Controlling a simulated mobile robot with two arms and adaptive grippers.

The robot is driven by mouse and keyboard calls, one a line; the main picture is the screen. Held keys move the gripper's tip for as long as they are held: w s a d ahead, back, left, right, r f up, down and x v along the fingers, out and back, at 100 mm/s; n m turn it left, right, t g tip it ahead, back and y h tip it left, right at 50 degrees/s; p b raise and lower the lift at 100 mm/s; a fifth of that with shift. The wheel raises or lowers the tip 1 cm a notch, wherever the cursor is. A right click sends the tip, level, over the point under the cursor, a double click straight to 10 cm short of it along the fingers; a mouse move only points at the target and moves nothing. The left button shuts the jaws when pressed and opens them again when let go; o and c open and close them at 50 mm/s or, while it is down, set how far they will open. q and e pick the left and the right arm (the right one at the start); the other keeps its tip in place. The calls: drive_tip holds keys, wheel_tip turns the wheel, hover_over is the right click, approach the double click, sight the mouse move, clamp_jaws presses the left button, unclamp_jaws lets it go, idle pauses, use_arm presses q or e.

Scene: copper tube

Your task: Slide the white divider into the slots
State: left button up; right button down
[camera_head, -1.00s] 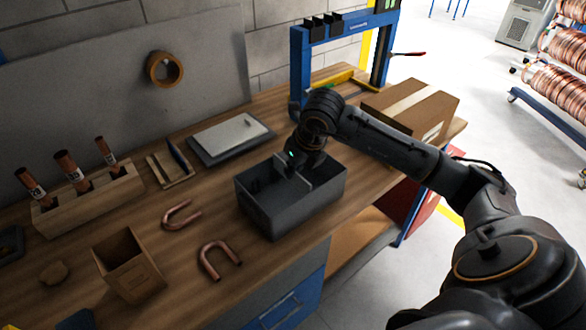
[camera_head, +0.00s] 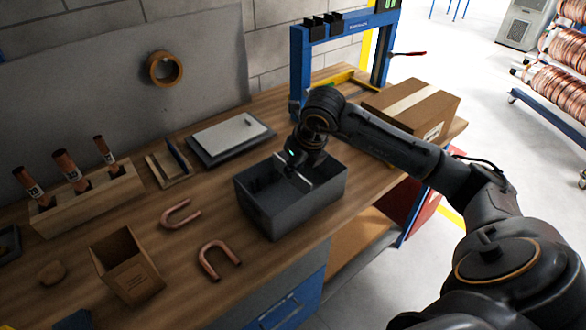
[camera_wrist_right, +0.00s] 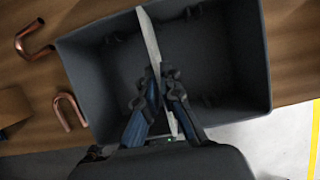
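The dark grey box (camera_head: 262,213) stands open-topped on the workbench and also fills much of the right wrist view (camera_wrist_right: 85,60). Small slot ridges (camera_wrist_right: 192,13) show on its inner walls. The thin white divider (camera_wrist_right: 149,38) is upright across the box's middle in the wrist view; its edge shows in the head view (camera_head: 307,183). My right gripper (camera_wrist_right: 163,78) is over the box with its fingers closed on both sides of the divider. I cannot tell how far the divider's lower edge sits in the slots. My left gripper is not in view.
A cardboard carton (camera_head: 411,108) and blue press frame (camera_head: 301,65) stand behind right.

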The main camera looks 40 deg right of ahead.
sight(294, 184)
drive_tip(key=shift+b, duration=0.3)
idle(0.4)
drive_tip(key=shift+f+b, duration=2.95)
drive_tip(key=shift+f, duration=0.1)
drive_tip(key=c, duration=1.4)
unclamp_jaws()
drive_tip(key=shift+c, duration=0.2)
drive_tip(key=shift+r, duration=0.15)
drive_tip(key=v, duration=1.1)
drive_tip(key=shift+s+r, duration=0.15)
drive_tip(key=shift+r, duration=0.25)
drive_tip(key=shift+s+f, duration=0.1)
